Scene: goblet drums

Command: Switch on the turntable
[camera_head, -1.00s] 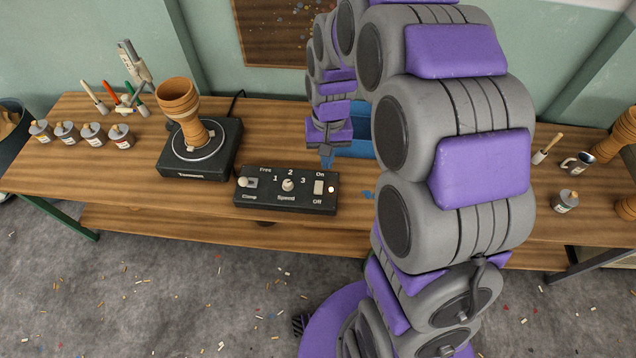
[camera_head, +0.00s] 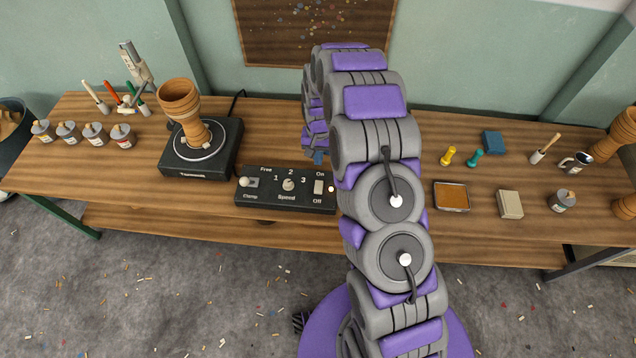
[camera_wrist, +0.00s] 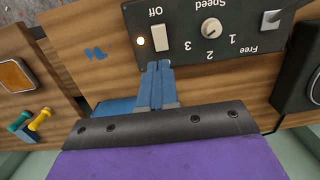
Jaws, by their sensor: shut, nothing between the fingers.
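The turntable (camera_head: 176,166) is a dark square unit at the left of the bench, with a goblet drum (camera_head: 186,112) standing on its disc. The black control box (camera_head: 262,199) beside it has a clamp toggle (camera_head: 250,182), a speed knob (camera_head: 288,185) and a pale On/Off rocker switch (camera_head: 319,187). A small bright lamp (camera_wrist: 140,41) sits beside the rocker, which also shows in the wrist view (camera_wrist: 157,36). My gripper (camera_wrist: 158,66) has its blue fingers together and empty, at the rocker's On end, covering the On label. I cannot tell whether they touch it.
Several paint cans (camera_head: 95,134) and brushes stand at the far left. Right of my arm lie an orange-filled tray (camera_head: 451,196), a beige block (camera_head: 510,204), yellow and teal pegs, a can (camera_head: 562,201) and a mug. More drums stand at the right edge.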

